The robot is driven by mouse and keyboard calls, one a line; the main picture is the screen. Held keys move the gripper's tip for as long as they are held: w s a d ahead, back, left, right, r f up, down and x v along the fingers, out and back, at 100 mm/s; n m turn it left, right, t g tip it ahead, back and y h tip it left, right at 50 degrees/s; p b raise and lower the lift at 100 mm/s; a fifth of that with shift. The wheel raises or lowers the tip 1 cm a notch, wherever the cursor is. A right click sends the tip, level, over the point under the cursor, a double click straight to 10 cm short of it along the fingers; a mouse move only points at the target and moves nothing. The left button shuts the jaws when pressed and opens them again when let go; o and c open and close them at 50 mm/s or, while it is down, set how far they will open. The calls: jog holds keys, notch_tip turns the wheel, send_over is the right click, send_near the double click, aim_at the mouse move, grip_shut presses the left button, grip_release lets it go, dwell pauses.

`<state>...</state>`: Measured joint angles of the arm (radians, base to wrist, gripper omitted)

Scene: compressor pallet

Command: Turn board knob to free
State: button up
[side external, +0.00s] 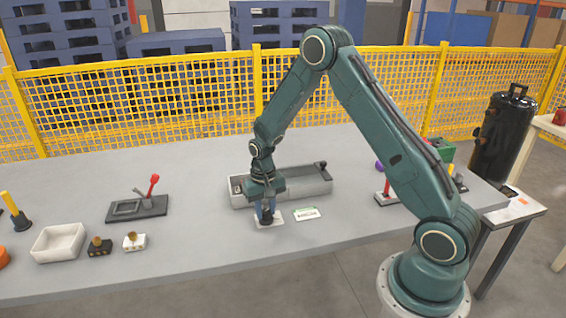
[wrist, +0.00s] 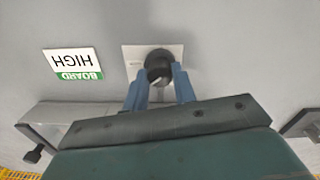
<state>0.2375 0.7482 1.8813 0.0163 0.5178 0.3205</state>
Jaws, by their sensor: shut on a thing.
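The board knob (wrist: 158,66) is a round black knob on a white square plate (wrist: 133,54) on the table. My gripper (wrist: 160,80) points down at it, with a blue finger on either side, shut on the knob. In the side view my gripper (side external: 265,208) stands over the plate (side external: 269,224), and the knob shows dark between the fingers. The knob's pointer and any position marks are too small to read.
A long grey tray (side external: 310,188) with a black knob at its end stands just behind my gripper. A black fixture with a red lever (side external: 140,208), a white bin (side external: 58,243) and two small connector blocks (side external: 100,247) are at the left. The front middle of the table (side external: 215,250) is clear.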

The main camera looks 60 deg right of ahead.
aim_at(265, 212)
jog(key=n, duration=0.5)
jog(key=shift+n, duration=2.5)
jog(key=o, duration=1)
jog(key=shift+r, duration=0.2)
notch_tip(265, 212, up, 14)
jog(key=shift+f, duration=0.25)
jog(key=shift+a+r, duration=0.1)
jog(key=shift+a, duration=0.05)
